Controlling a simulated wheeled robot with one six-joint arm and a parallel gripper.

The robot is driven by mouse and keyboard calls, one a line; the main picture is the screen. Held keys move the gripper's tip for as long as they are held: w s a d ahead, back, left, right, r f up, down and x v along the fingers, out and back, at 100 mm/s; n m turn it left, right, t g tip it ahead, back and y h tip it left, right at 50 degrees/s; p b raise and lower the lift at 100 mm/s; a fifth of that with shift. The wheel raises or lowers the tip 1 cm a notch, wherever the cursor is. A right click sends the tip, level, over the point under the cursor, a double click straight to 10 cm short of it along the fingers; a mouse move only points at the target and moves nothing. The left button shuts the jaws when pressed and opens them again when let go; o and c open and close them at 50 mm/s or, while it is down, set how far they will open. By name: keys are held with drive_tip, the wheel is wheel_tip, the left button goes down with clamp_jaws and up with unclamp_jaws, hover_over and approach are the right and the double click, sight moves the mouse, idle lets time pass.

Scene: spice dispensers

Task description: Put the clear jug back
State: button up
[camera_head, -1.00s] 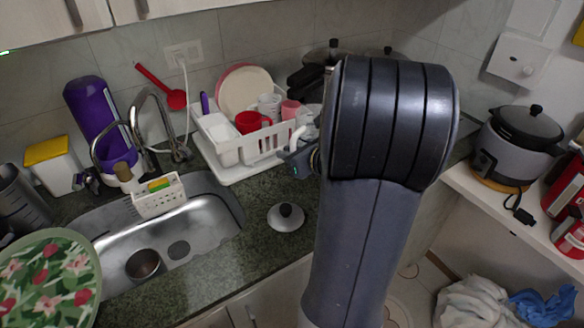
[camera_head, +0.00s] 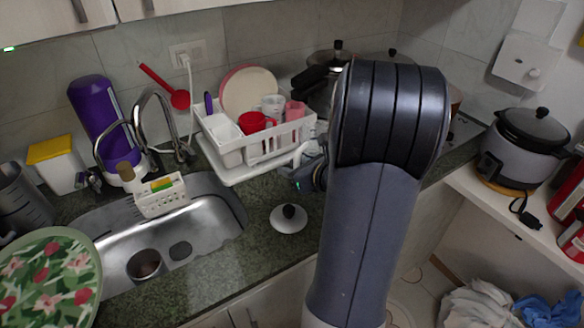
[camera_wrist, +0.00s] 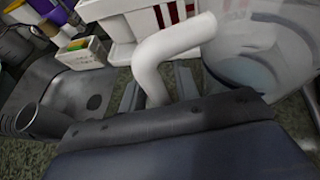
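The clear jug (camera_wrist: 262,55) fills the right side of the wrist view; it is see-through, with a thick bent white handle (camera_wrist: 158,60). My gripper (camera_wrist: 158,88) has one finger on each side of the handle's lower part, close against it, and holds the jug. In the head view my gripper (camera_head: 300,172) is in front of the dish rack, over the counter. The white handle (camera_head: 300,154) shows there just above it. Most of the jug is hidden behind my arm in that view.
The white dish rack (camera_head: 240,172) with a red cup (camera_head: 256,121) and plates stands just behind my gripper. A round lid (camera_head: 289,218) lies on the counter in front. The sink (camera_head: 215,215) is left. Pots (camera_head: 335,62) stand behind; a cooker (camera_head: 520,140) stands right.

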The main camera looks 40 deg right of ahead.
drive_tip(key=shift+o, duration=0.5)
drive_tip(key=shift+r, duration=0.1)
drive_tip(key=shift+s+r, duration=0.1)
drive_tip(key=shift+r, duration=0.05)
drive_tip(key=v, duration=1.1)
drive_tip(key=shift+s+p, duration=0.35)
drive_tip(key=shift+s, duration=0.05)
